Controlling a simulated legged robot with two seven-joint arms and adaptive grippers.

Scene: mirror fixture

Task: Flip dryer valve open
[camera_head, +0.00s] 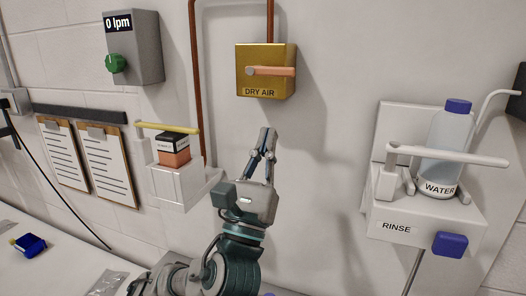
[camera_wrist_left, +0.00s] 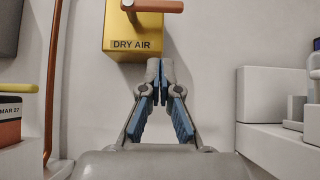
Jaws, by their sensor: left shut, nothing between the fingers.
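The dryer valve is a yellow box labelled DRY AIR (camera_head: 265,82) on the wall. Its orange-brown handle (camera_head: 272,71) lies horizontal across the front, pointing right from a grey pivot. My left gripper (camera_head: 265,138) is below the box, pointing up, apart from the handle. In the left wrist view, the fingertips (camera_wrist_left: 160,68) are together with nothing between them, and the yellow box (camera_wrist_left: 125,30) and the handle (camera_wrist_left: 160,6) show above them. The handle's upper part is cut off there. My right gripper is in neither view.
Copper pipes (camera_head: 196,80) run to the box. A grey meter reading 0 lpm (camera_head: 148,50) with a green knob hangs upper left. A white bracket with a yellow lever (camera_head: 168,128) is left of my gripper. A white RINSE fixture (camera_head: 425,215) holds a water bottle (camera_head: 447,140) at right.

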